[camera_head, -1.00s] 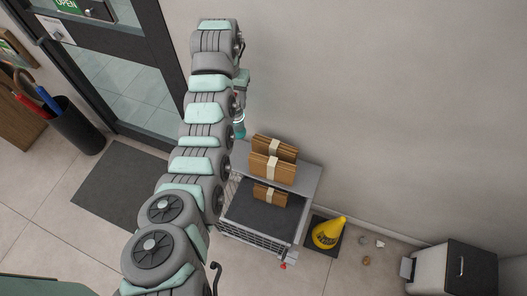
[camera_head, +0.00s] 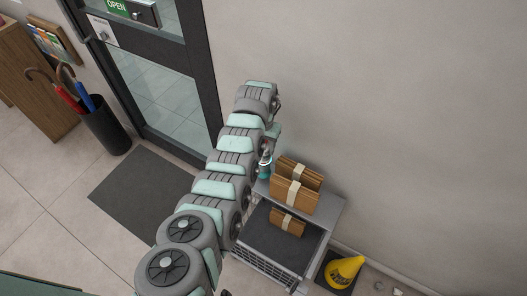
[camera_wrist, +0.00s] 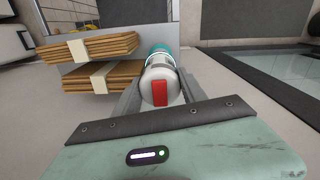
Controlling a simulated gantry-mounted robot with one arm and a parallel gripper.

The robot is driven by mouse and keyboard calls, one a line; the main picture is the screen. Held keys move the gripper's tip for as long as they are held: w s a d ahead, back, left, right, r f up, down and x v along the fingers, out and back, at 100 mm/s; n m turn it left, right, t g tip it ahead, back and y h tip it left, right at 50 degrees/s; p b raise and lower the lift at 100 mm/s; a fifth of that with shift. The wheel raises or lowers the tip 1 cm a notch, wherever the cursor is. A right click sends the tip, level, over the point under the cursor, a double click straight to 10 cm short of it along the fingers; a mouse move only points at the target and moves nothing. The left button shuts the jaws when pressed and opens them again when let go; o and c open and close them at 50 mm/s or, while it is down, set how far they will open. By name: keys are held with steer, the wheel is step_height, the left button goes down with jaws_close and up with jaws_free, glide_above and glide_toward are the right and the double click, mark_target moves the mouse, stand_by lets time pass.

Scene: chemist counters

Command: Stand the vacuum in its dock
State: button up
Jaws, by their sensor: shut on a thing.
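My gripper (camera_wrist: 160,88) is shut on a rounded white thing with a teal far end and a red patch, which looks like the vacuum (camera_wrist: 158,68). In the wrist view one finger lies on each side of it. In the head view only a small teal, white and reddish part of the vacuum (camera_head: 265,166) shows, to the right of my arm and beside the grey shelf unit. My arm hides most of the gripper there. I cannot make out a dock in either view.
A grey shelf unit (camera_head: 335,214) holds strapped cardboard bundles (camera_head: 296,188) at the wall. A yellow cone-like thing (camera_head: 345,269) lies on a dark pad to its right. A glass door (camera_head: 150,90), a dark floor mat (camera_head: 140,193) and an umbrella bin (camera_head: 107,130) are to the left.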

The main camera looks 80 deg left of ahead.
steer(key=shift+f+b, duration=0.35)
steer(key=shift+f, duration=1.3)
steer(key=o, duration=1.4)
steer(key=shift+f, duration=0.1)
steer(key=shift+c, duration=0.2)
steer(key=shift+o, duration=0.3)
step_height(320, 180, up, 12)
steer(key=shift+r+p, duration=0.2)
steer(key=shift+p, duration=0.3)
